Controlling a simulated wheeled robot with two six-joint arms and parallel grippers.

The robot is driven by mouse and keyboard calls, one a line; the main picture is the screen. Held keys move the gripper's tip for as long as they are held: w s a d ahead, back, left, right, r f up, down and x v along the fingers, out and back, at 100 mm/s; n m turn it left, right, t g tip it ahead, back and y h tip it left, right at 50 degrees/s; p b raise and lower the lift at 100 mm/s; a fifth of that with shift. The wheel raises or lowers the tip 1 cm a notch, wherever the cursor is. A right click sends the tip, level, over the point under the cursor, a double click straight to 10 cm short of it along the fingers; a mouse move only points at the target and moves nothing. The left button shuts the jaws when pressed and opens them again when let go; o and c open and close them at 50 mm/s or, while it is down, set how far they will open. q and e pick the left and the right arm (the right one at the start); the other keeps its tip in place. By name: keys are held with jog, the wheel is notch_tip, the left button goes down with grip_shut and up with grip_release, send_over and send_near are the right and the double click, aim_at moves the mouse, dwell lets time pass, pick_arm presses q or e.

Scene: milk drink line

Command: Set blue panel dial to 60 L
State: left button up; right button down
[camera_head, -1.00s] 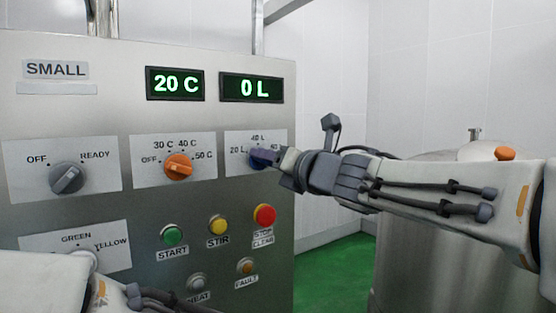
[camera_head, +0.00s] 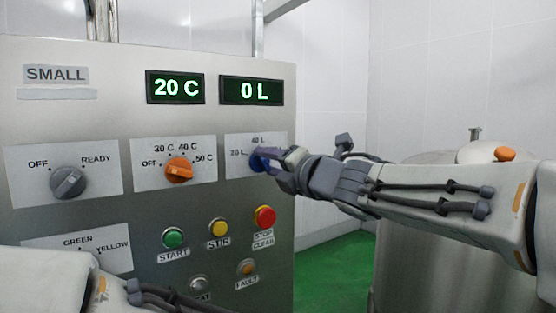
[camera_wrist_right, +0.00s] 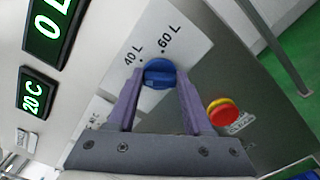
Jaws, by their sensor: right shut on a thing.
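The blue panel dial (camera_head: 257,162) sits on the white label plate at the right edge of the grey panel, partly hidden by my gripper. My right gripper (camera_head: 264,160) reaches it from the right and is shut on it. In the right wrist view, the blue dial (camera_wrist_right: 158,72) lies between the two purple fingertips, with the 40 L and 60 L marks beyond it. Which mark the dial points at is hard to tell. The volume display (camera_head: 251,91) reads 0 L. My left gripper is out of view; only part of its arm shows at lower left.
The orange dial (camera_head: 179,170) is left of the blue one, and the grey OFF/READY dial (camera_head: 68,182) is further left. The red stop button (camera_head: 265,217) is just below the blue dial, near my right gripper. A metal tank (camera_head: 420,255) stands at right.

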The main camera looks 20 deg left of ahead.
jog(key=m+p, duration=0.1)
jog(key=m, duration=0.3)
jog(key=shift+m, duration=0.3)
jog(key=m+p, duration=0.1)
jog(key=m, duration=0.3)
jog(key=shift+m+p, duration=0.3)
jog(key=shift+p, duration=0.1)
jog(key=m+p, duration=0.2)
jog(key=m, duration=0.3)
jog(key=shift+f, duration=0.15)
jog(key=shift+s+f+m+p, duration=0.15)
jog(key=shift+m+p, duration=0.55)
jog(key=shift+m, duration=1.3)
jog(key=shift+c, duration=1.5)
grip_release()
jog(key=shift+a, duration=0.1)
